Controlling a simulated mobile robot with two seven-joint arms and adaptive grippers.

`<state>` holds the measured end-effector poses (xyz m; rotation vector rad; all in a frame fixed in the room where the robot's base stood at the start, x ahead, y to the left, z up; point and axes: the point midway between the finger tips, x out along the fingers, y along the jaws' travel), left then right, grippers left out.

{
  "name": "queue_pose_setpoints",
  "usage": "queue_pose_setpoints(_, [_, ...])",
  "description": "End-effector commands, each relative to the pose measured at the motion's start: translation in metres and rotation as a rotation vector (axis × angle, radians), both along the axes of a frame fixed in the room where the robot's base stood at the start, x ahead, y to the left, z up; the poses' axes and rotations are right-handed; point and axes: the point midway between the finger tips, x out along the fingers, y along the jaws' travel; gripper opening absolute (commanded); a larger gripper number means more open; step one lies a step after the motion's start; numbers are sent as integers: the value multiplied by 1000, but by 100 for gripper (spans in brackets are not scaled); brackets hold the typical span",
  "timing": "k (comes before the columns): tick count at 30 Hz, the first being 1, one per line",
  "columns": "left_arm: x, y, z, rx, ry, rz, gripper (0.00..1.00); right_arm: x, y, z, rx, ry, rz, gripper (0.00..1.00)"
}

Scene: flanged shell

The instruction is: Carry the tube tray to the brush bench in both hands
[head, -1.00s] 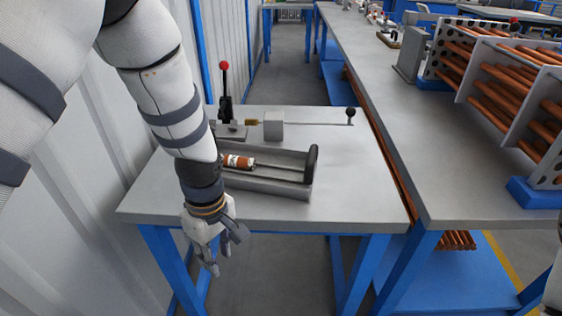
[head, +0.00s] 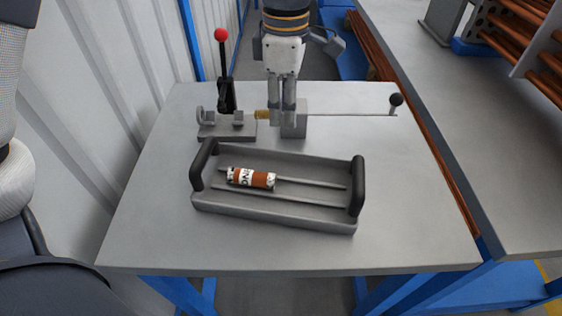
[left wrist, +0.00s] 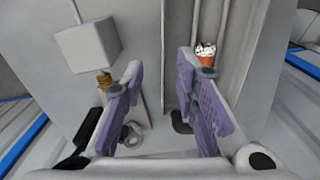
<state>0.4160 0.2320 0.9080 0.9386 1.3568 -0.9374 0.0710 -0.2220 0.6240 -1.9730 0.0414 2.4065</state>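The grey tube tray (head: 275,214) lies on the grey bench top (head: 400,235), with a black upright handle at each end: left (head: 203,164) and right (head: 357,186). A tube with a brown and white label (head: 251,178) lies in it along thin rods. My left gripper (head: 282,115) points down behind the tray, in front of the grey block, apart from both handles. In the left wrist view its fingers (left wrist: 160,80) are spread with nothing between them; the tube (left wrist: 206,60) and the left handle (left wrist: 182,122) show there. My right gripper is out of view.
Behind the tray stand a clamp with a red-knobbed lever (head: 223,75), a brass brush (head: 263,115), a grey block (head: 294,122) and a rod with a black knob (head: 396,100). A corrugated wall (head: 95,120) is left, a long bench (head: 470,150) right. The bench's front strip is clear.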

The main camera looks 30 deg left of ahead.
Motion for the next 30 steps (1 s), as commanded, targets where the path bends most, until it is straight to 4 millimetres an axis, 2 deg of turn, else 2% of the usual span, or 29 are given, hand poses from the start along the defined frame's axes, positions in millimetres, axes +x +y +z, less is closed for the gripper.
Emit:
queue_pose_setpoints(1, [-2, 0, -16, -2, 13, -1, 28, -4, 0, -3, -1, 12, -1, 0])
queue_pose_setpoints(3, [-2, 0, -34, -3, 16, 0, 28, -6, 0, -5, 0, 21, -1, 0])
queue_pose_setpoints(6, [-2, 0, -53, -2, 13, -2, 28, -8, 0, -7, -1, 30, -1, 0])
queue_pose_setpoints(10, [-1, 0, -68, -2, 11, -2, 28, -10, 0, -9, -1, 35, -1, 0])
queue_pose_setpoints(16, [1, -1, -106, -2, 11, -1, 28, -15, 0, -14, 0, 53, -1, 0])
queue_pose_setpoints(19, [2, -1, -114, -1, 6, -3, 28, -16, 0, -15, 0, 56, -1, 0])
queue_pose_setpoints(25, [2, -1, -113, -1, 3, -2, 28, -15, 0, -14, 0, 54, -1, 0])
queue_pose_setpoints(28, [2, -1, -113, -1, 3, -2, 5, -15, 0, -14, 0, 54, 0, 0])
queue_pose_setpoints(29, [2, -1, -113, -1, 3, -2, 0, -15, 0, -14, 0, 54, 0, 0])
queue_pose_setpoints(30, [2, -1, -113, -1, 3, -2, 0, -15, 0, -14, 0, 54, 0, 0])
